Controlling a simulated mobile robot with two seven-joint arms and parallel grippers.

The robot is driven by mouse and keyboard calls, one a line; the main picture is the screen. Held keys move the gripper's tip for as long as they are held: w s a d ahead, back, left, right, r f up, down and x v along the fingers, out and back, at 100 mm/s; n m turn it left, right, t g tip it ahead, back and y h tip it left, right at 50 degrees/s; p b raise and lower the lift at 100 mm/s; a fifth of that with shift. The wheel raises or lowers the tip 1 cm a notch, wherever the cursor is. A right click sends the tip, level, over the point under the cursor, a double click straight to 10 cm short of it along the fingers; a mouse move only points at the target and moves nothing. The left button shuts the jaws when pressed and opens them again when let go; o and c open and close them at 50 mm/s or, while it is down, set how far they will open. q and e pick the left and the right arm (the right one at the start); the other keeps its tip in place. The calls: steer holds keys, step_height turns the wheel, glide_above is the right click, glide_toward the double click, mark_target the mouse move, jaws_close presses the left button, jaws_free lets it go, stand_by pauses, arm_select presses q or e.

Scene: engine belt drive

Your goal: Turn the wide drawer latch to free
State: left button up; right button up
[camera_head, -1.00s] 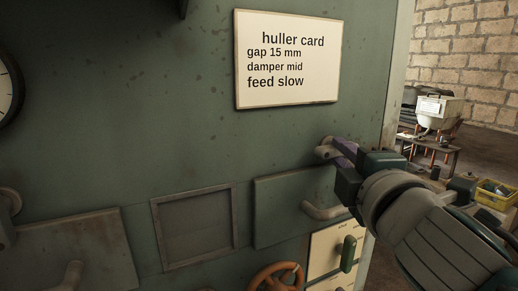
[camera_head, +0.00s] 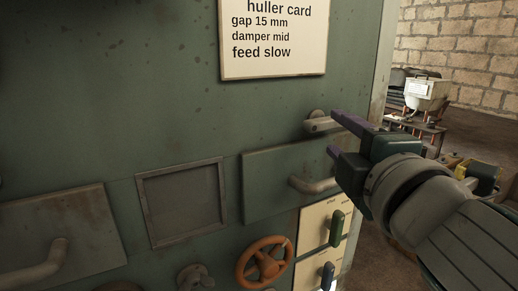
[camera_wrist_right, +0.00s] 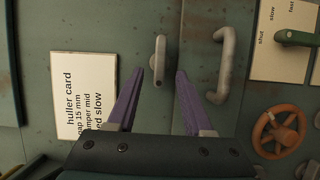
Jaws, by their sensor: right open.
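A grey latch lever (camera_head: 317,125) sits above the right-hand drawer front (camera_head: 262,188) on the green machine. It lies roughly level, pointing right from its pivot. I cannot tell from the pictures whether this drawer is the wide one. My right gripper (camera_head: 332,132) is open, with its purple fingers apart near the latch. In the right wrist view, the latch (camera_wrist_right: 160,60) is ahead of the fingertips, its near end showing between them; I cannot tell whether they touch it. The drawer's bent grey handle (camera_head: 313,186) is just below the fingers. My left gripper is not in view.
A second drawer front (camera_head: 85,228) with a handle is at left. A framed panel (camera_head: 182,203) lies between the drawers. An orange handwheel (camera_head: 264,262) and a cream plate with a green lever (camera_head: 337,228) are below. A card (camera_head: 273,60) hangs above.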

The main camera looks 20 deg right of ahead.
steer(key=b+v, duration=0.1)
steer(key=v, duration=0.4)
steer(key=shift+s+a+b, duration=0.15)
steer(key=shift+s+b, duration=0.2)
stand_by(0.8)
